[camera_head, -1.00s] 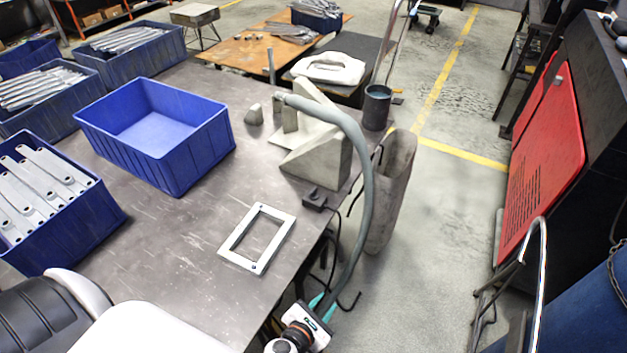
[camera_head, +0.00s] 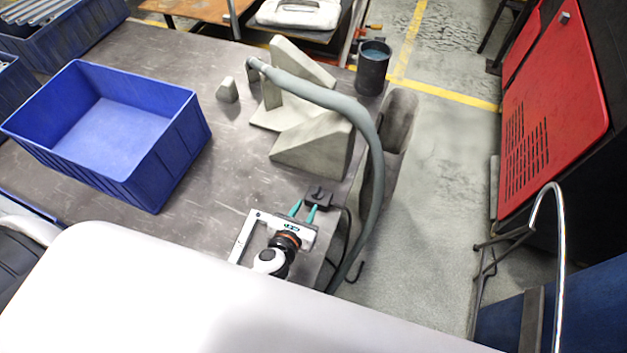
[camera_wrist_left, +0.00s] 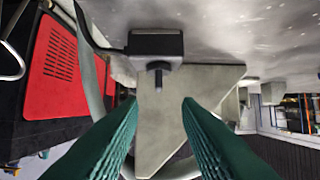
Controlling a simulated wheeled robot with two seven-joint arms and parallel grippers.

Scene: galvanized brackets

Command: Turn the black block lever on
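The black block (camera_head: 325,203) with its small lever sits at the right edge of the table, in front of the grey concrete-like wedge piece. In the left wrist view the black block (camera_wrist_left: 145,44) hangs upside down from the tabletop, and its dark lever (camera_wrist_left: 158,74) sticks out between my finger lines. My left gripper (camera_head: 303,211) has teal fingers, spread apart and pointing at the block. In the left wrist view my left gripper (camera_wrist_left: 159,104) is open and empty, with the lever beyond the fingertips. My right gripper is not in view.
A grey hose (camera_head: 365,125) arches over the table edge close to the block. The wedge piece (camera_head: 315,145) stands behind it. An empty blue bin (camera_head: 75,150) stands left, a dark cup (camera_head: 372,70) behind.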

